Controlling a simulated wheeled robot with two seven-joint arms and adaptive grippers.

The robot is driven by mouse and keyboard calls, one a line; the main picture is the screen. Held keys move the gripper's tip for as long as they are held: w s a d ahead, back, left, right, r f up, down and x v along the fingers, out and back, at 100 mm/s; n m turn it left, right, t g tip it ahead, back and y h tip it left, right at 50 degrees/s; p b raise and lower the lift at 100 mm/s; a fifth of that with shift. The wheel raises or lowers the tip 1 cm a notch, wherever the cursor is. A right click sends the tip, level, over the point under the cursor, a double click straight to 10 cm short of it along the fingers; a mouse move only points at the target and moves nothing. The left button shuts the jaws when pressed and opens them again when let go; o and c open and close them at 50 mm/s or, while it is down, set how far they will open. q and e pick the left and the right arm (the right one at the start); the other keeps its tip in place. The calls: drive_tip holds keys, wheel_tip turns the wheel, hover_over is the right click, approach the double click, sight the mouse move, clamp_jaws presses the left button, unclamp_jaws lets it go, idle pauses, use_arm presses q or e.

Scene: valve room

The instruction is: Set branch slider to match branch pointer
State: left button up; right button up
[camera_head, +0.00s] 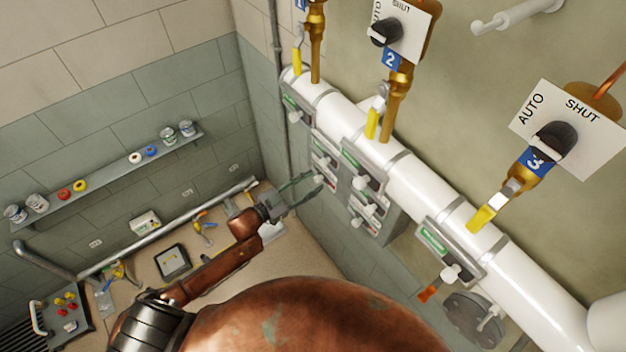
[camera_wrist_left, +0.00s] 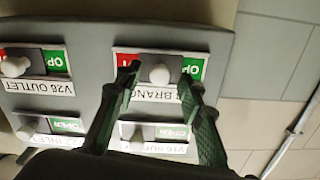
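The branch slider (camera_wrist_left: 158,75) is a white knob near the middle of a slot, with red to its left and green to its right. Its upside-down BRANCH label (camera_wrist_left: 150,93) is partly covered by a finger. My left gripper (camera_wrist_left: 159,74) is open, its green fingertips on either side of the knob with gaps showing. In the head view, the left gripper (camera_head: 316,183) reaches the grey slider panel (camera_head: 385,228) below the white pipe. I cannot tell which indicator is the branch pointer. My right gripper is not in view.
Other slider knobs, including the V26 OUTLET knob (camera_wrist_left: 16,67), sit close by. The white pipe (camera_head: 420,180) carries yellow levers, one of them at valve 3 (camera_head: 482,218). A shelf (camera_head: 110,172) holds jars at the left. Tools lie on the bench below.

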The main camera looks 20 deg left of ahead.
use_arm(q)
drive_tip(key=shift+w+d, duration=0.4)
drive_tip(key=shift+w, duration=0.15)
drive_tip(key=shift+c, duration=0.7)
clamp_jaws()
